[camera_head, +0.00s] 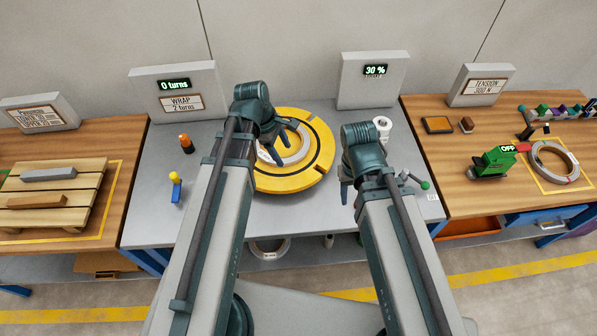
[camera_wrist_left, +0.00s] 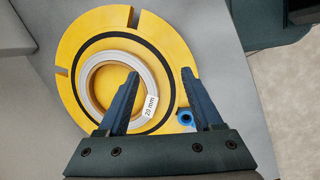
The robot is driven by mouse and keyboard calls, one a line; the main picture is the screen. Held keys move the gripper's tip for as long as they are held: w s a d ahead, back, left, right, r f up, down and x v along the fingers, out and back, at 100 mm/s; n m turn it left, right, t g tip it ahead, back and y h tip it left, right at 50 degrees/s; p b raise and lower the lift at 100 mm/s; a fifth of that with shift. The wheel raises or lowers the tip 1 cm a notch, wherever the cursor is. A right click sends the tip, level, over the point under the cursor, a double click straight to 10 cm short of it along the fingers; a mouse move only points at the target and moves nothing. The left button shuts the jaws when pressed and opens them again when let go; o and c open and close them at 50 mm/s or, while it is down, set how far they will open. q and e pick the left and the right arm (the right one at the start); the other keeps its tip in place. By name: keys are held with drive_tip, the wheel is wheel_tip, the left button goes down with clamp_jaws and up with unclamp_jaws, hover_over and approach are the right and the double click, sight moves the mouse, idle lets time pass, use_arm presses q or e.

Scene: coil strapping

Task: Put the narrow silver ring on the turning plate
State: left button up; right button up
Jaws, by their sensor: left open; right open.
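The yellow turning plate (camera_head: 316,176) stands on the grey middle bench and also fills much of the left wrist view (camera_wrist_left: 178,50). A silver ring (camera_head: 298,151) lies flat on the plate, inside its black circle. In the left wrist view the ring (camera_wrist_left: 92,70) carries a label reading 20 mm. My right gripper (camera_head: 351,193) is open and empty to the right of the plate. My left arm hides part of the plate and ring.
A grey ring with a red mark (camera_head: 553,162) lies on the right wooden bench beside a green tool (camera_head: 494,163). A wooden pallet (camera_head: 60,184) is at left. Another ring (camera_head: 269,250) sits under the bench. Display boxes (camera_head: 178,92) stand behind.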

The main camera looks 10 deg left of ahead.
use_arm(q)
drive_tip(key=s+d+m+y, duration=0.2)
drive_tip(key=s+d+m, duration=0.2)
drive_tip(key=m, duration=0.6)
drive_tip(key=s+d+m+g+y, duration=0.1)
drive_tip(key=s+d+m, duration=0.4)
drive_tip(key=m, duration=0.5)
drive_tip(key=shift+s+d+f+y, duration=0.3)
drive_tip(key=shift+s+y, duration=0.3)
drive_tip(key=shift+s, duration=0.3)
